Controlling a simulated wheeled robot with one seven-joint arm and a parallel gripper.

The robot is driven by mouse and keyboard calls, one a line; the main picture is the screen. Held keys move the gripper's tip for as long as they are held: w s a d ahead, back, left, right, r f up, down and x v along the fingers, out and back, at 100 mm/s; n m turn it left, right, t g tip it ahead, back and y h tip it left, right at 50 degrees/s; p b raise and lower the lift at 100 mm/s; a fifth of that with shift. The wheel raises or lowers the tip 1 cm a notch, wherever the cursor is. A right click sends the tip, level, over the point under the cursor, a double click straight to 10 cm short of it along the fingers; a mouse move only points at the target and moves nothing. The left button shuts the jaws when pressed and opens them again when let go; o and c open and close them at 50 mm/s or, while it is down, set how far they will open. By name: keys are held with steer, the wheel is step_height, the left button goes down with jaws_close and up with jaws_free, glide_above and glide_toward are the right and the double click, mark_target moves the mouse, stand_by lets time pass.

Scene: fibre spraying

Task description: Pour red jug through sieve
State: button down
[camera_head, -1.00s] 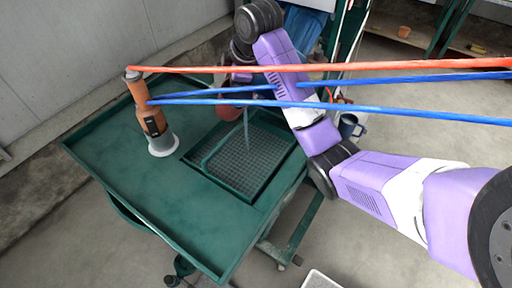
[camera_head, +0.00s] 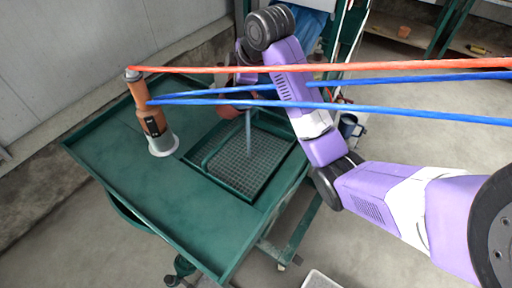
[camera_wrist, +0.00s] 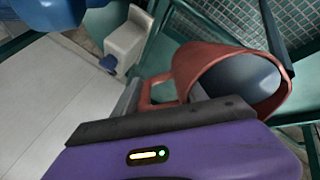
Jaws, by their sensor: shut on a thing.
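The red jug (camera_wrist: 212,62) is tilted in the wrist view, its open mouth facing right with grey liquid (camera_wrist: 245,82) inside. My gripper (camera_wrist: 150,106) is shut on the jug's handle. In the head view the jug (camera_head: 229,111) is partly hidden behind the hoses and my arm. A thin grey stream (camera_head: 248,130) falls from it onto the sieve (camera_head: 232,166), a dark mesh in a green frame set into the green table. The mesh also shows at the top right of the wrist view (camera_wrist: 297,18).
An orange and grey spray tool (camera_head: 153,122) stands on the left of the green table (camera_head: 125,165). A red hose (camera_head: 400,66) and blue hoses (camera_head: 400,110) cross above the table. The table's front left is clear.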

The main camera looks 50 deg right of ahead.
mark_target(247, 103)
steer(key=shift+s+a+f+t, duration=0.1)
steer(key=shift+s+f+t, duration=0.2)
steer(key=shift+f+t, duration=0.3)
stand_by(0.5)
steer(key=shift+s+r+t+h, duration=0.1)
steer(key=shift+t+h, duration=0.2)
steer(key=shift+s+r+t+p, duration=0.1)
steer(key=shift+r+t+p, duration=0.3)
steer(key=shift+p, duration=0.2)
steer(key=shift+f+b, duration=0.25)
steer(key=shift+b, duration=0.35)
steer(key=shift+s+f+t+b, duration=0.1)
steer(key=shift+f+t+b, duration=0.2)
steer(key=shift+b, duration=0.25)
steer(key=shift+b, duration=0.3)
steer(key=shift+s+a+t+h+b, duration=0.25)
steer(key=shift+t+b, duration=0.6)
steer(key=shift+b, duration=1.25)
steer(key=shift+s+a+t+h+b, duration=0.1)
steer(key=shift+s+t+h+b, duration=0.45)
steer(key=shift+b, duration=1.5)
steer(key=shift+s+a+f+t+b, duration=0.15)
steer(key=shift+s+t+b, duration=0.45)
steer(key=shift+b, duration=0.8)
steer(key=shift+s+a+r+t+b, duration=0.1)
steer(key=shift+s+t+b, duration=0.45)
steer(key=shift+b, duration=0.85)
steer(key=shift+s+a+r+t+b, duration=0.2)
steer(key=shift+s+r+t+b, duration=0.45)
steer(key=shift+b, duration=1.2)
